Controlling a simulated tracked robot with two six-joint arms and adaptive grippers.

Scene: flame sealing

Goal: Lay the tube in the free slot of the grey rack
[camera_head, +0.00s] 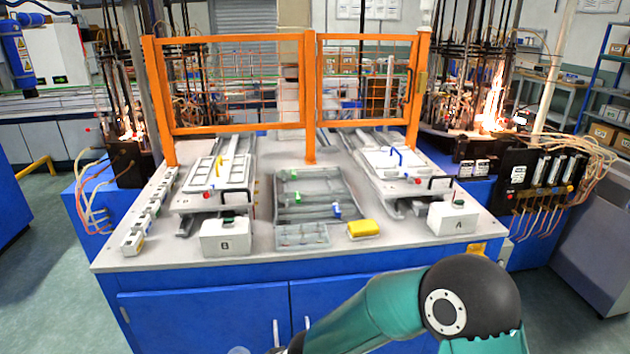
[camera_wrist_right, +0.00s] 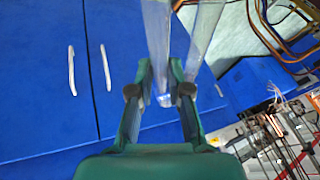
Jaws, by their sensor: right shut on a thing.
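My right gripper (camera_wrist_right: 160,92) is shut on a clear glass tube (camera_wrist_right: 157,45) in the right wrist view. A second clear length (camera_wrist_right: 204,35) shows beside it, and I cannot tell whether both are one piece. Blue cabinet doors lie behind them. In the head view my right arm reaches in from the lower right, below the table's front edge; the gripper is mostly cut off at the bottom edge. The grey rack (camera_head: 278,208) lies mid-table with several long pieces and green and blue parts in it. Which slot is free is too small to tell. My left gripper is not in view.
A small grey tray (camera_head: 302,240) and a yellow block (camera_head: 363,229) lie before the rack. White boxes B (camera_head: 225,238) and A (camera_head: 453,219) stand at the front left and right. White slide units (camera_head: 215,180) flank the rack. An orange guard frame (camera_head: 308,120) stands behind.

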